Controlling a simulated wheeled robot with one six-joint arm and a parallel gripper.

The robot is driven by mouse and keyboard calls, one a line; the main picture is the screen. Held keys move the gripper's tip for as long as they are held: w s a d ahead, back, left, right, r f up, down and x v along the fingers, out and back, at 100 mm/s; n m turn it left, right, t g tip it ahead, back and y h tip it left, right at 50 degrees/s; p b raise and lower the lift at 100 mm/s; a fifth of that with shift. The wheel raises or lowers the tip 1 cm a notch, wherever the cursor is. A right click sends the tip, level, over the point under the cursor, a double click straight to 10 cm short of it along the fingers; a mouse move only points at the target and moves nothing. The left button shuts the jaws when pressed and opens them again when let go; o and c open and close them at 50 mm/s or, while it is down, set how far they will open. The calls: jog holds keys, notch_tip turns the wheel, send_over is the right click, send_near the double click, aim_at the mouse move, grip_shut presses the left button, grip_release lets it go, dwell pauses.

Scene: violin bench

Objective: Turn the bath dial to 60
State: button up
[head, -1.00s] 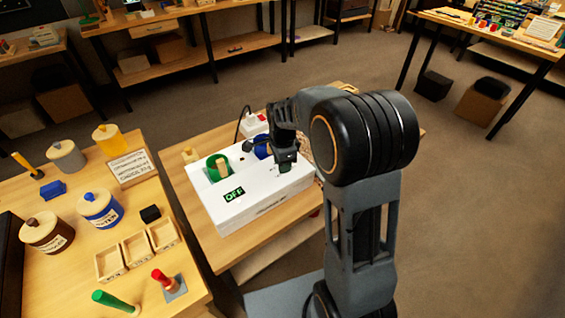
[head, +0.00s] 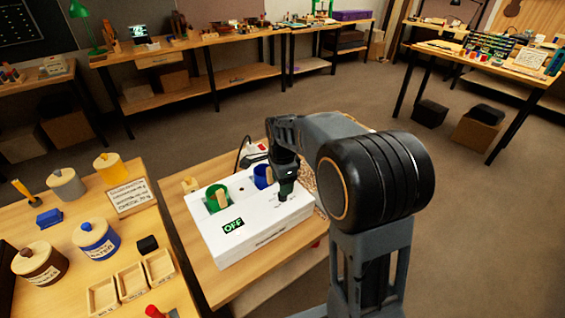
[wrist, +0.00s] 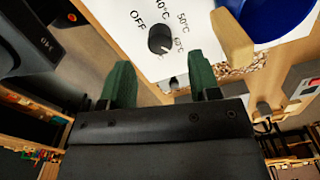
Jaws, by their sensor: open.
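The white bath box (head: 255,228) stands on a wooden table, and its display (head: 233,226) reads OFF. The black bath dial (wrist: 159,39) shows in the wrist view, among the labels OFF, 40°C, 50°C and 60°C. I cannot tell clearly which label its pointer faces. My gripper (head: 287,194) is over the right part of the box and hides the dial in the head view. In the wrist view my gripper (wrist: 160,75) is open and empty, its two green fingers apart. The dial appears just beyond the gap between them, untouched.
A green pot (head: 217,198) and a blue pot (head: 262,176) sit in the box, with wooden sticks. A wooden stick (wrist: 232,38) shows close beside the right finger. A power strip (head: 255,154) lies behind the box. The left table holds jars and small trays (head: 131,284).

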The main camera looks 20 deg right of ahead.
notch_tip(320, 180, up, 9)
dwell(0.3)
jog(key=shift+f, duration=0.1)
dwell(0.4)
